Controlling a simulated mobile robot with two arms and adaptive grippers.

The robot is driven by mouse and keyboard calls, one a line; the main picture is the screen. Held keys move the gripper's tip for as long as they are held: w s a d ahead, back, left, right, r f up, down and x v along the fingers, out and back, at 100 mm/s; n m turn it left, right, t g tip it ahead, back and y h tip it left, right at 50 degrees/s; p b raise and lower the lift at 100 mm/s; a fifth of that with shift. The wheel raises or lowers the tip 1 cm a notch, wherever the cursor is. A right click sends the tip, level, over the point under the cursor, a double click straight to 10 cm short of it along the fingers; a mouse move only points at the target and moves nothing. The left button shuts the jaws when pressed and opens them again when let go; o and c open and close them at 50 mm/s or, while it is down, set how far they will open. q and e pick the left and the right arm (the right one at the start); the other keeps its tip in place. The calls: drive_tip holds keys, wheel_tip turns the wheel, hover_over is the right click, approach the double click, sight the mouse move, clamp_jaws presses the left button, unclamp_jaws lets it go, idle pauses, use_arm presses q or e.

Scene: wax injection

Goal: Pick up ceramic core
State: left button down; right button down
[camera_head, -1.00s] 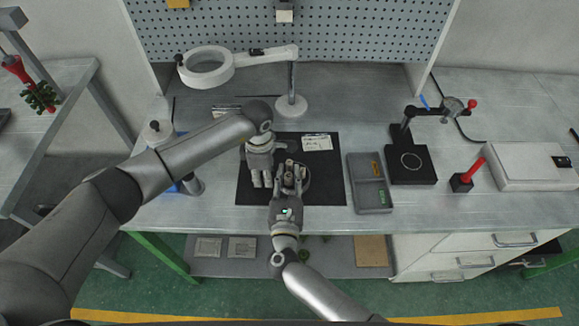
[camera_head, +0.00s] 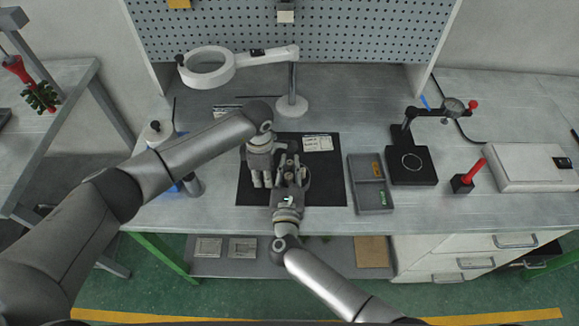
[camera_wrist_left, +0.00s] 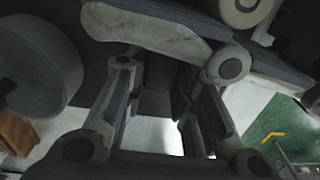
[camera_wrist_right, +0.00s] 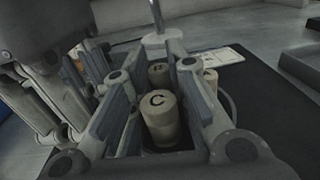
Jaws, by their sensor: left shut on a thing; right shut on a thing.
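My right gripper (camera_head: 290,174) comes in from below over the black mat (camera_head: 327,191). In the right wrist view its fingers (camera_wrist_right: 163,115) are shut around a cream cylinder marked C (camera_wrist_right: 160,120). A second cream cylinder marked H (camera_wrist_right: 160,74) stands just behind it, and part of another (camera_wrist_right: 210,78) shows at the right finger. Which one is the ceramic core, I cannot tell. My left gripper (camera_head: 260,182) points down over the mat, close beside the right one. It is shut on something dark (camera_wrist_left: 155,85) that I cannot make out.
A grey tray (camera_head: 353,182) lies right of the mat, and a white card (camera_head: 318,143) lies at the mat's back. A magnifier lamp (camera_head: 291,105) stands behind. A black stand (camera_head: 412,176) and a white box (camera_head: 530,172) are at right. The two hands nearly touch.

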use_arm(q)
drive_tip(key=shift+d, duration=0.15)
use_arm(e)
drive_tip(key=shift+s+d+f, duration=0.1)
drive_tip(key=shift+r, duration=0.2)
wheel_tip(320, 180, up, 3)
drive_tip(key=shift+f, duration=0.15)
drive_tip(key=shift+d, duration=0.55)
drive_tip(key=d, duration=1.6)
drive_tip(key=shift+d+r, duration=0.25)
drive_tip(key=shift+d, duration=0.15)
use_arm(q)
drive_tip(key=c, duration=1.1)
unclamp_jaws()
